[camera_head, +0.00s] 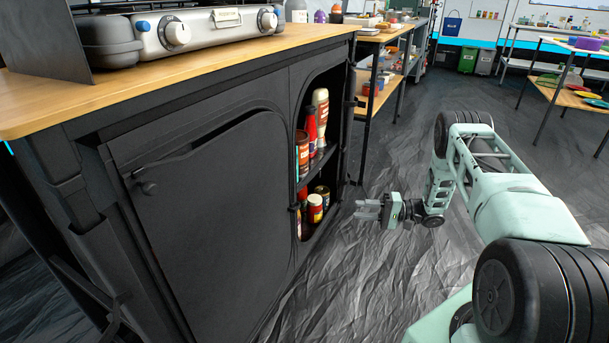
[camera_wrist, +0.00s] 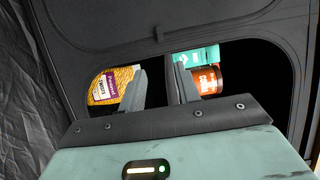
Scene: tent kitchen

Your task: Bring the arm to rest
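My arm reaches out over the floor on the right of the head view. My gripper (camera_head: 366,209) is in front of the black cabinet (camera_head: 205,215), apart from it and level with the lower part of its open side. The gripper also shows in the wrist view (camera_wrist: 160,86). Its two grey fingers stand apart with a gap between them, and I see nothing held. Beyond the fingers the wrist view shows a yellow packet (camera_wrist: 103,86) and a red-brown can (camera_wrist: 208,79) inside the cabinet openings.
A wooden counter (camera_head: 225,72) with a stove (camera_head: 190,30) tops the cabinet. Bottles and jars (camera_head: 311,140) stand on its open shelves. A shelf table (camera_head: 384,38) stands behind, and another table (camera_head: 575,97) is at the far right. The dark floor (camera_head: 340,290) around the gripper is clear.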

